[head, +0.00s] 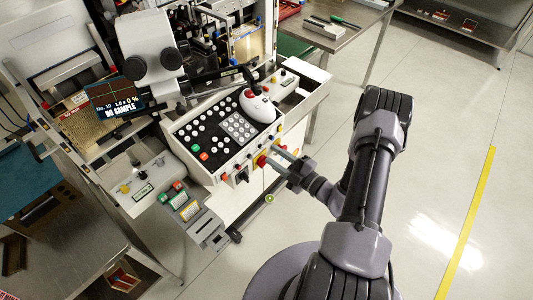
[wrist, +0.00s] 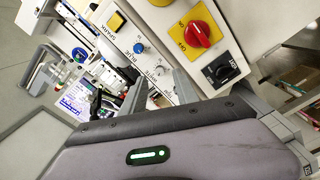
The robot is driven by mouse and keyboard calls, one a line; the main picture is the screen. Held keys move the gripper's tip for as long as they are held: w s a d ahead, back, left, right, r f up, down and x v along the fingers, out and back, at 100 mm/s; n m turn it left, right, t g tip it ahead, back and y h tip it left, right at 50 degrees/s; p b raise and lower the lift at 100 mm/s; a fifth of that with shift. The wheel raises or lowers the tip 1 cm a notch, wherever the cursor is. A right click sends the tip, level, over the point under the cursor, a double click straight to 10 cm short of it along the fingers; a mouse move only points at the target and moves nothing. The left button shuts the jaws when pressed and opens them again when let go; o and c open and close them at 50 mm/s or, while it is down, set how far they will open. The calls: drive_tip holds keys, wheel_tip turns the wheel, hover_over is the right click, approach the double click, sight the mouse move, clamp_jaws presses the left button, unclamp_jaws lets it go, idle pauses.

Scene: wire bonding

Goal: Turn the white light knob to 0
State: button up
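The white light knob (wrist: 160,71) is a small pale knob beside the "WHITE" label on the machine's front panel in the wrist view. It lies just beyond and between my fingertips. My gripper (wrist: 162,78) is open, with one finger on each side of the knob's line. I cannot tell whether either finger touches it. In the head view my gripper (head: 269,155) points at the front panel from the right, and the knob is too small to tell there. Its pointer setting cannot be read.
A blue knob (wrist: 139,48) sits next to the white one. A red rotary switch on a yellow plate (wrist: 197,34) and a black switch (wrist: 222,69) are close by. The button console (head: 221,130) is above, and a grey box (head: 193,215) hangs left. Floor to the right is clear.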

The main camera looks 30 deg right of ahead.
sight(263, 148)
drive_tip(key=shift+x, duration=2)
drive_tip(key=shift+s, duration=0.1)
clamp_jaws()
drive_tip(key=shift+n, duration=0.3)
drive_tip(key=n, duration=0.4)
drive_tip(key=shift+n, duration=0.3)
drive_tip(key=n, duration=0.5)
drive_tip(key=shift+b, duration=0.4)
drive_tip(key=n+b, duration=0.1)
drive_tip(key=n, duration=0.4)
drive_tip(key=shift+n, duration=0.4)
drive_tip(key=shift+n+b, duration=0.75)
drive_tip(key=shift+n, duration=1.85)
